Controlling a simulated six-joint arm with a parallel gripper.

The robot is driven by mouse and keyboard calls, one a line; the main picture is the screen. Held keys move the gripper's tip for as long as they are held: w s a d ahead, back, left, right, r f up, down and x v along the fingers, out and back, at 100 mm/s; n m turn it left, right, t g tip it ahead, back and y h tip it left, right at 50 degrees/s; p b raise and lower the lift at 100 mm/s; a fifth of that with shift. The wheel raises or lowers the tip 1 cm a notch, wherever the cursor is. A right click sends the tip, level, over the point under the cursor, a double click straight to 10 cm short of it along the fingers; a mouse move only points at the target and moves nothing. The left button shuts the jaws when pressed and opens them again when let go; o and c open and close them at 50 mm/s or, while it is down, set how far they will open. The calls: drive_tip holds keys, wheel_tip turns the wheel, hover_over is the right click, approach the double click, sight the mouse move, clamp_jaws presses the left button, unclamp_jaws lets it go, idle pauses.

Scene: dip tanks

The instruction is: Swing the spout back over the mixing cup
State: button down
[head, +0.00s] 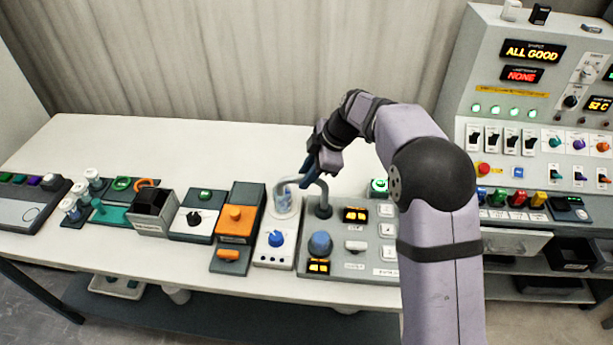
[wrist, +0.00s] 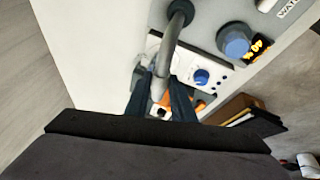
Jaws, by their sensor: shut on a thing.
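The spout (head: 323,186) is a grey bent tube rising from a dark round base on the grey control panel (head: 345,266). Its outer end reaches left to the mixing cup (head: 284,207), a clear cup on a white unit, and appears to be over it. My gripper (head: 306,176) is shut on the spout's outer part, with its dark blue fingers on either side of the tube. In the wrist view the spout (wrist: 175,40) runs down between the fingertips of my gripper (wrist: 161,80). The fingers partly hide the tip and the cup, so exact centring cannot be told.
A blue knob (head: 276,239) is in front of the cup, and a larger blue knob (head: 320,244) stands on the panel. An orange-topped unit (head: 236,219) is just left of the cup unit. The table behind (head: 220,150) is clear.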

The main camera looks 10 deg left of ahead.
drive_tip(key=shift+s+d+f+n+g+b, duration=0.1)
drive_tip(key=shift+s+n+g+b, duration=0.1)
drive_tip(key=shift+n+b, duration=0.2)
drive_tip(key=shift+s+f+n+g+b, duration=0.1)
drive_tip(key=shift+n+g+b, duration=0.15)
drive_tip(key=shift+n, duration=0.25)
drive_tip(key=shift+s+d+r+n+g+h+p, duration=0.1)
drive_tip(key=shift+s+d+n+g+h+p, duration=0.65)
drive_tip(key=shift+n, duration=1.65)
drive_tip(key=shift+s+d+r+n+g+h+p, duration=0.1)
drive_tip(key=shift+s+d+n+g+p, duration=0.15)
drive_tip(key=shift+d+n+g+p, duration=1.2)
drive_tip(key=shift+s+d+r+n+g+h+p, duration=0.1)
drive_tip(key=shift+s+d+n+g+h+p, duration=0.3)
drive_tip(key=shift+n+p, duration=1.9)
drive_tip(key=shift+s+n+b, duration=0.1)
drive_tip(key=shift+n+b, duration=0.9)
drive_tip(key=shift+n, duration=0.15)
drive_tip(key=c, duration=1.5)
unclamp_jaws()
